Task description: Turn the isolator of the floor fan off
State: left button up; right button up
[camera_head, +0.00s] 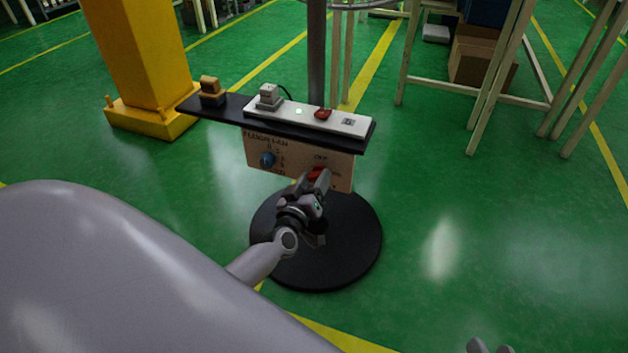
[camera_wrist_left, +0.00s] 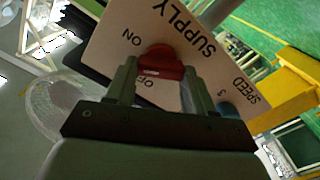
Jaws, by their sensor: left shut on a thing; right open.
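The floor fan's upright panel (camera_head: 285,163) carries a red isolator knob (camera_head: 316,173) at its right and a blue speed knob (camera_head: 267,160) at its left. My left gripper (camera_head: 319,183) is at the panel, shut on the isolator knob. In the left wrist view the red knob (camera_wrist_left: 162,65) sits between the fingers, by the "ON" and "OFF" marks; which mark it points to is hard to tell. "SUPPLY" is printed beside it, and the blue knob (camera_wrist_left: 228,111) is partly hidden. My right gripper (camera_head: 488,347) is open and empty at the bottom edge, mostly out of view.
A black shelf (camera_head: 227,113) above the panel bears a white power strip (camera_head: 348,121) with a red switch, a plug and a tan-and-black block (camera_head: 211,91). A round black base (camera_head: 345,255) stands below.

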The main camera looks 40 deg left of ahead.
pick_arm(q)
jog(key=n, duration=0.5)
jog(key=shift+f+n+b, duration=0.2)
jog(key=shift+n+b, duration=0.1)
jog(key=shift+b, duration=0.1)
jog(key=n, duration=0.2)
jog(key=shift+a+n+b, duration=0.1)
jog(key=shift+n+b, duration=0.2)
jog(key=shift+f+n+b, duration=0.1)
jog(key=shift+n+b, duration=0.2)
jog(key=shift+n, duration=1.5)
pick_arm(e)
jog(key=shift+f, duration=0.25)
pick_arm(q)
jog(key=shift+n, duration=0.3)
jog(key=o, duration=1)
jog(key=shift+o, duration=0.2)
jog(key=shift+s, duration=0.15)
pick_arm(e)
jog(key=shift+r, duration=0.1)
